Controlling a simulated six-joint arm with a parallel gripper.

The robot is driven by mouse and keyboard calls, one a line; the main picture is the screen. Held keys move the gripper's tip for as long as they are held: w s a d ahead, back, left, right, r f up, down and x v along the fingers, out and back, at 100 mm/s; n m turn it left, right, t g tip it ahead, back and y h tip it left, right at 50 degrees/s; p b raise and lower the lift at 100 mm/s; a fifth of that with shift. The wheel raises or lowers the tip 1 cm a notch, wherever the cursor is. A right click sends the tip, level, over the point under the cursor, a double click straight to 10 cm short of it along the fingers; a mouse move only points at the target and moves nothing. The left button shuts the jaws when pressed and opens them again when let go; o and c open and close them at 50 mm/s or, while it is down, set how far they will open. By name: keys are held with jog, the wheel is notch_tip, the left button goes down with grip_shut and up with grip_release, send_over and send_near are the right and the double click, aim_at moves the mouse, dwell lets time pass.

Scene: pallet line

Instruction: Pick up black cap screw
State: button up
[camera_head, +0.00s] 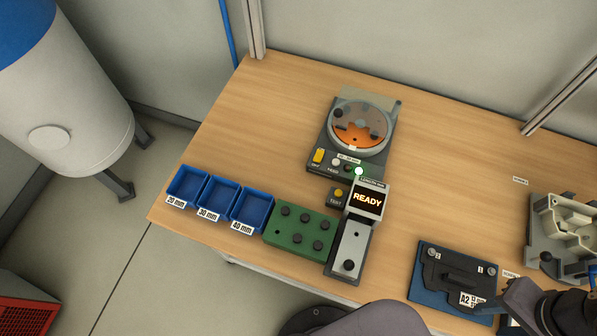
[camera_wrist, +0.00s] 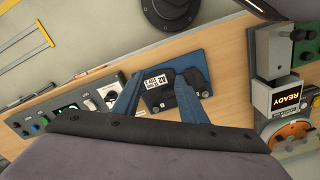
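Several black cap screws stand in a green block (camera_head: 300,232) at the front of the table. I cannot tell which one the task names. A dark round piece (camera_head: 348,265), perhaps a screw head, sits on the grey gauge beside the block. The green block also shows at the right edge of the wrist view (camera_wrist: 310,48). My gripper (camera_wrist: 152,82) is open in the wrist view, its two blue fingers apart with nothing seen held. It is above the blue plate, well away from the screws.
Blue bins (camera_head: 218,198) labelled by length stand left of the block. A READY display (camera_head: 367,200) and a round feeder (camera_head: 358,132) with dark pieces stand behind. A blue plate (camera_head: 425,272) carries a black A2 piece (camera_head: 462,272). A beige fixture (camera_head: 570,240) is at right.

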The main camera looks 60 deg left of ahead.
jog(key=a+f+n+b, duration=0.1)
jog(key=a+n+b, duration=0.1)
jog(key=a+n, duration=0.65)
jog(key=n+b, duration=0.5)
jog(key=n, duration=1.3)
send_over(297, 238)
jog(key=shift+w+f, duration=0.2)
jog(key=shift+f, duration=1.05)
jog(key=shift+s+f+p, duration=0.15)
jog(key=shift+f+p, duration=1.35)
jog(key=shift+f, duration=2.15)
grip_shut()
